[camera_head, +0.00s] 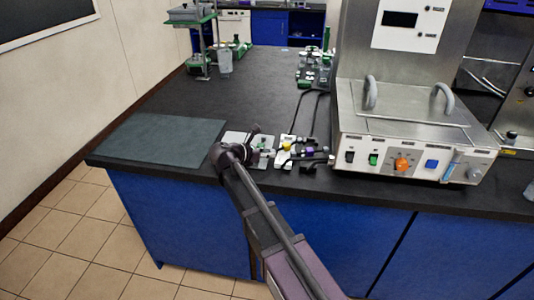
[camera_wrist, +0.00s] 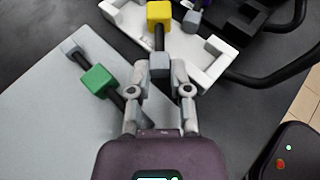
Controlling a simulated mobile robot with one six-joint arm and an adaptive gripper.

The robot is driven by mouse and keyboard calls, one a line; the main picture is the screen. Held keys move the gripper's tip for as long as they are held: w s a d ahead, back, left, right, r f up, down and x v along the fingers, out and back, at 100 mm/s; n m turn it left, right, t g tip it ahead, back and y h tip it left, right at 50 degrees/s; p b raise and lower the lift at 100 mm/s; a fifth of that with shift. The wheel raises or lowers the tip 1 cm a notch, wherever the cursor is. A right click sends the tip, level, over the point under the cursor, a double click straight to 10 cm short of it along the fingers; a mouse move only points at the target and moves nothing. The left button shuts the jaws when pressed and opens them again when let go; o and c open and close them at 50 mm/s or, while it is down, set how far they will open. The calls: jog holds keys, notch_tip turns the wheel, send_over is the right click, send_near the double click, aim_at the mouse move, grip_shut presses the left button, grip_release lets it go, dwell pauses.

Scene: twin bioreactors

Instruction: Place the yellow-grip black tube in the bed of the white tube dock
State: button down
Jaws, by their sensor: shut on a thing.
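The black tube with the yellow grip (camera_wrist: 160,13) has a grey end block (camera_wrist: 159,66). In the wrist view its length lines up with my gripper (camera_wrist: 160,72), which is shut on it with the fingers on either side near the grey end. The exact contact is hard to see. The white tube dock (camera_wrist: 208,72) lies under and around the tube; I cannot tell whether the tube touches its bed. In the head view the yellow grip (camera_head: 286,146) shows over the white dock (camera_head: 281,160), and my wrist partly covers the area to its left.
A green-grip tube (camera_wrist: 96,79) lies left of my gripper on a light grey plate (camera_wrist: 40,125). A purple-grip tube (camera_wrist: 191,19) and black hoses (camera_wrist: 270,79) are close on the right. The steel bioreactor base (camera_head: 345,158) stands right; a dark mat (camera_head: 160,139) lies left.

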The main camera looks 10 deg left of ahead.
jog(key=shift+f+b, duration=0.55)
jog(key=shift+b, duration=0.05)
dwell(0.6)
jog(key=shift+c, duration=2.4)
grip_release()
